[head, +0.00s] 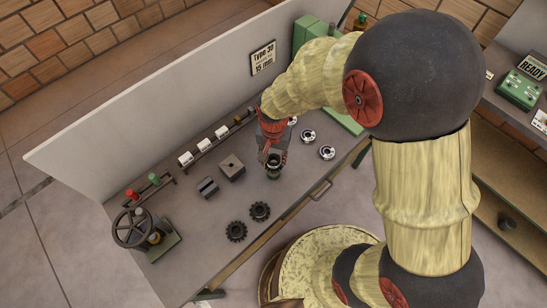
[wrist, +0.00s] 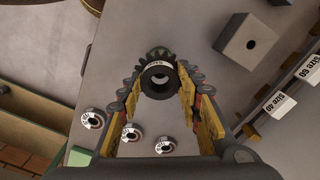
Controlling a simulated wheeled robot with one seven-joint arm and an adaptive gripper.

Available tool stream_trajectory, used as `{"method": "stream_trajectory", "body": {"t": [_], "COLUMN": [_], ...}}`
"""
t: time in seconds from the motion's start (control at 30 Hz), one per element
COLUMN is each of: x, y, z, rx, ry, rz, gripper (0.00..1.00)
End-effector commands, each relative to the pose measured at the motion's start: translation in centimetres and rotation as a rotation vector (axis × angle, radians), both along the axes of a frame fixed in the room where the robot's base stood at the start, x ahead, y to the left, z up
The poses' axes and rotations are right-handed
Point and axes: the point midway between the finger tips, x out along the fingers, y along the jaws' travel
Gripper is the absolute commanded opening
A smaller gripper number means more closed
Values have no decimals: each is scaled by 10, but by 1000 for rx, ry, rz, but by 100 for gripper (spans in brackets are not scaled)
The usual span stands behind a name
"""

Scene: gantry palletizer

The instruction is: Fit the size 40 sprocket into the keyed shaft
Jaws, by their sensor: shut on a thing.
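My gripper (head: 272,155) points down over the middle of the bench. It is shut on a dark sprocket (wrist: 158,82) with a round hub, a central hole and a pale label whose number I cannot read. Teeth show at its far edge in the wrist view. A small green-and-dark stand (head: 274,173) is directly below the gripper, mostly covered by it. The keyed shaft is not clearly visible, and I cannot tell whether the sprocket touches it. Two other dark sprockets (head: 236,231) (head: 260,211) lie flat near the bench's front edge.
A block with a hole (head: 232,167) and a slotted grey block (head: 208,187) stand left of the gripper. Behind them is a rack with white size labels (head: 204,146). Several labelled rings (head: 327,152) lie to the right. A handwheel (head: 133,228) is at the left end.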

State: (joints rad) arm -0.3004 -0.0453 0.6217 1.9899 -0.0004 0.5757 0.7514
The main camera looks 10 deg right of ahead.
Motion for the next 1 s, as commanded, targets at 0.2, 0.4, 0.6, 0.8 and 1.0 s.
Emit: {"method": "stream_trajectory", "body": {"t": [0.2,0.4,0.6,0.8,1.0], "x": [0,0,0,0,1], "y": [0,0,0,0,0], "z": [0,-2,-7,-12,-16], "rx": [0,0,0,0,0], "ry": [-1,0,-1,-1,-1], "rz": [0,0,0,0,0], "gripper": [4,4,4,4,4]}}
